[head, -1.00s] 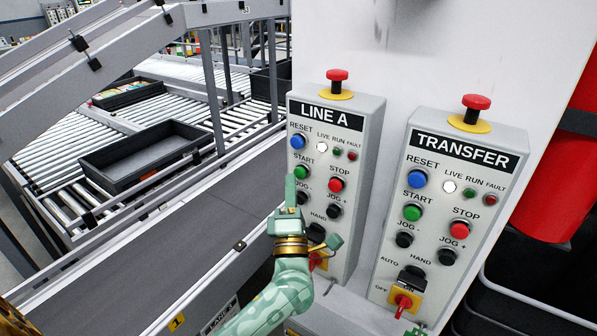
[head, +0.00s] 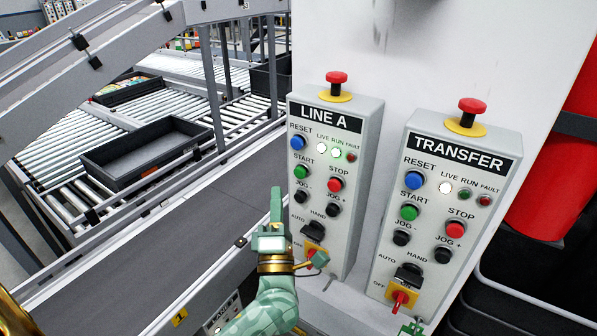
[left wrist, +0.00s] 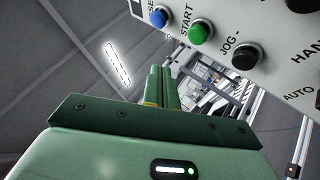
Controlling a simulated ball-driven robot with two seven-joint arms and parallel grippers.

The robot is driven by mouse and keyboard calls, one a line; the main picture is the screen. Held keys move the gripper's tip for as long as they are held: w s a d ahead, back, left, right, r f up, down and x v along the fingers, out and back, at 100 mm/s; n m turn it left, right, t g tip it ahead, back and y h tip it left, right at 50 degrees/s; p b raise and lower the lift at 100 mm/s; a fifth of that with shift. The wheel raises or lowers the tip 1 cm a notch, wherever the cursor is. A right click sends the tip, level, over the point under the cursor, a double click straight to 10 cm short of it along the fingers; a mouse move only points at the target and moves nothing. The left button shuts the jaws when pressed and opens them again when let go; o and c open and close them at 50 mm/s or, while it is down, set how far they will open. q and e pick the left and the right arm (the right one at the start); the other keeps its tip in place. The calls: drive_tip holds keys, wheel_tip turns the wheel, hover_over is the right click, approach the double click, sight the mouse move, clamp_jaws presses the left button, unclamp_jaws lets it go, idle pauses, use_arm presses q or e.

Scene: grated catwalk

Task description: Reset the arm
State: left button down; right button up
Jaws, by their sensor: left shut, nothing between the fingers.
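My left gripper (head: 276,192) is shut and empty, fingers pointing up. In the head view it stands over the dark belt, just left of the LINE A panel (head: 352,200), and appears apart from it. In the left wrist view the shut green fingers (left wrist: 158,88) point away from the camera, with the panel's blue RESET button (left wrist: 159,17) and green START button (left wrist: 200,34) above them. On LINE A, the LIVE lamp (head: 322,148) and RUN lamp (head: 336,150) look bright. A small green piece at the bottom edge may be my right gripper (head: 412,328); its jaws cannot be made out.
The TRANSFER panel (head: 447,205) stands right of LINE A, with a red mushroom button (head: 472,105) on top. A dark conveyor belt (head: 150,255) runs along the left. A black tray (head: 145,153) sits on rollers behind it. A red cylinder (head: 550,190) is at far right.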

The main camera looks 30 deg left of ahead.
idle(0.7)
use_arm(q)
drive_tip(key=s+d+f+m+g+h+b, duration=0.1)
drive_tip(key=d+f+m+g+h+b, duration=0.15)
drive_tip(key=f+m+h, duration=0.9)
drive_tip(key=d+f+m+g+h+b, duration=0.1)
drive_tip(key=d+f+m, duration=0.35)
drive_tip(key=f, duration=1.45)
drive_tip(key=s+f+m+g+h+b, duration=0.15)
drive_tip(key=s+f+m+g, duration=0.4)
drive_tip(key=f, duration=0.85)
drive_tip(key=s+a+f+m+g+b, duration=0.2)
drive_tip(key=s+f+m+g, duration=0.3)
drive_tip(key=s+f, duration=1.15)
drive_tip(key=s+a+f+m+g+y, duration=0.1)
drive_tip(key=s+f+g, duration=0.1)
drive_tip(key=s, duration=0.8)
drive_tip(key=s+a+f+m+g+b, duration=0.1)
drive_tip(key=s+f+g, duration=0.2)
drive_tip(key=s, duration=0.6)
drive_tip(key=shift+s+a+m+g+y, duration=0.2)
drive_tip(key=shift+s+m+g+y, duration=0.2)
drive_tip(key=shift+g, duration=0.3)
